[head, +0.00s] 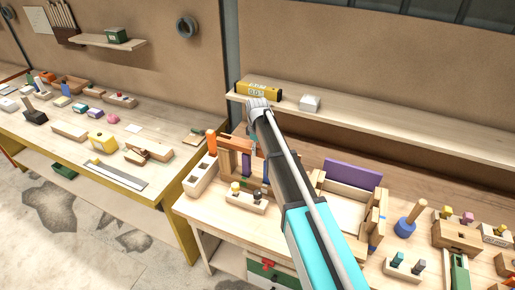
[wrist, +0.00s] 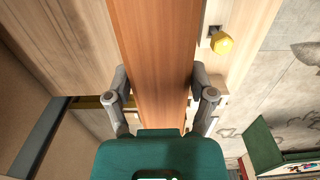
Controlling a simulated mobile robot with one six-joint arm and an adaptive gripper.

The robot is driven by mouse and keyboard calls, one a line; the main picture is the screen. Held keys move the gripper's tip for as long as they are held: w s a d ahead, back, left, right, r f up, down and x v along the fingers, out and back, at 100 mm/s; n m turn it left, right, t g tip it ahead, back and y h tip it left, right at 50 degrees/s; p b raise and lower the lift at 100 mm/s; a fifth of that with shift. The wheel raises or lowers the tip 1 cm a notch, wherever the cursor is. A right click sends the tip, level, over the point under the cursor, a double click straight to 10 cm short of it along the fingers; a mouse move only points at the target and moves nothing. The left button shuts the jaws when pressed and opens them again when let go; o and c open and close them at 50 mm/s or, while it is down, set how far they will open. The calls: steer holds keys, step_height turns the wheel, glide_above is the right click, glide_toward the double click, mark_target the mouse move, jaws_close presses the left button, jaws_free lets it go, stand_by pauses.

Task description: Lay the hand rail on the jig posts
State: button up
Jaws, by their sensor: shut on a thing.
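The hand rail (wrist: 155,60) is a long reddish-brown wooden bar in the wrist view, running from the top edge down between my fingers. My gripper (wrist: 161,95) is shut on it, one grey finger against each side. In the head view a brown bar (head: 235,145) that looks like the rail is partly hidden by my arm. Purple upright posts (head: 247,166) stand below it on the right bench, and they look like the jig posts. I cannot tell whether the rail touches them. My gripper's fingertips are not clear in the head view.
A small block with knobs (head: 246,199) lies in front. A wooden tray frame (head: 376,219) stands to the right. A shelf (head: 360,118) runs behind.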

steer(key=shift+f+b, duration=0.75)
steer(key=o, duration=1.3)
steer(key=shift+c, duration=0.2)
steer(key=shift+r, duration=0.25)
step_height(320, 180, up, 8)
steer(key=p, duration=0.8)
steer(key=shift+a, duration=0.1)
